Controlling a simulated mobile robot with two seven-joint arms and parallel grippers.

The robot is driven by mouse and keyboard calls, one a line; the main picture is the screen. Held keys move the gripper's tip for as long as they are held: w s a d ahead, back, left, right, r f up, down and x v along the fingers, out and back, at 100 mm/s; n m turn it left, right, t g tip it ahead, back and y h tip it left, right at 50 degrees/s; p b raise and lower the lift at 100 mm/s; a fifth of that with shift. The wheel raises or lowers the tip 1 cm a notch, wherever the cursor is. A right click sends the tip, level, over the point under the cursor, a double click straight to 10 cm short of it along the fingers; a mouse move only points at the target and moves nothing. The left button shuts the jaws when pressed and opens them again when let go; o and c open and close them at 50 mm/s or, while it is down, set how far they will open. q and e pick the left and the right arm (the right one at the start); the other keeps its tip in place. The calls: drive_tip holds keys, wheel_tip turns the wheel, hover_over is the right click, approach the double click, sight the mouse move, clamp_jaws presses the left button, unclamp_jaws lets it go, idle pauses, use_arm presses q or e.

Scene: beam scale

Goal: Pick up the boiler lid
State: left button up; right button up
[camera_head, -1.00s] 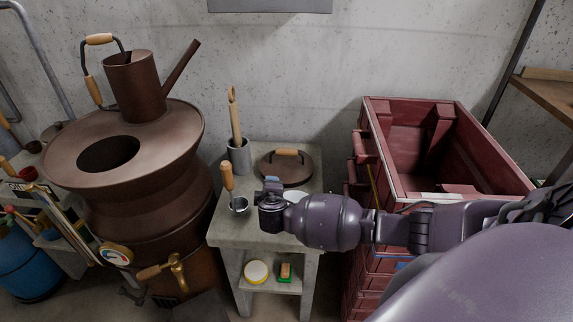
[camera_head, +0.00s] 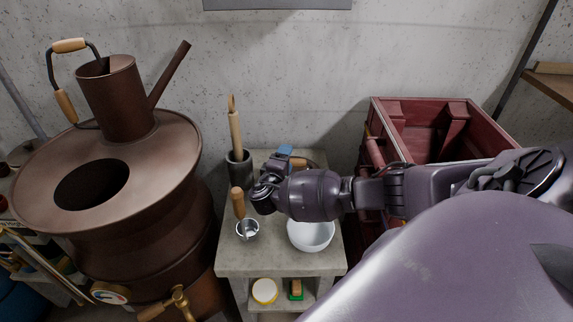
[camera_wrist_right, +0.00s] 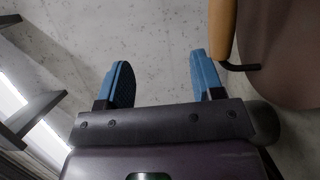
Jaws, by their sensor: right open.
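The boiler lid is a round dark brown disc with a wooden bar handle (camera_head: 301,163). It lies at the back of the small stone table, mostly hidden behind my right arm in the head view. In the right wrist view the lid's brown face (camera_wrist_right: 285,65) is at the right edge, with its handle (camera_wrist_right: 222,30) on a black bracket. My right gripper (camera_head: 283,153) is open and empty. Its blue fingers (camera_wrist_right: 158,82) are beside the lid, with the handle just right of the right finger. The brown boiler (camera_head: 150,165) stands at left, its top hole open. My left gripper is not in view.
The stone table (camera_head: 262,262) also holds a grey pot (camera_head: 238,172) with a wooden-handled tool, a small metal cup (camera_head: 247,230) and a white bowl (camera_head: 311,236). A red crate (camera_head: 390,120) stands at right. A brown can (camera_head: 112,95) sits on the boiler.

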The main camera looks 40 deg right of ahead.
drive_tip(key=f, duration=0.7)
drive_tip(key=shift+s+d+f+b, duration=0.1)
drive_tip(key=shift+d+f+b, duration=0.1)
drive_tip(key=shift+d+b, duration=0.15)
hover_over(294, 170)
drive_tip(key=s+v, duration=0.1)
drive_tip(key=v, duration=0.2)
drive_tip(key=shift+w+d, duration=0.35)
clamp_jaws()
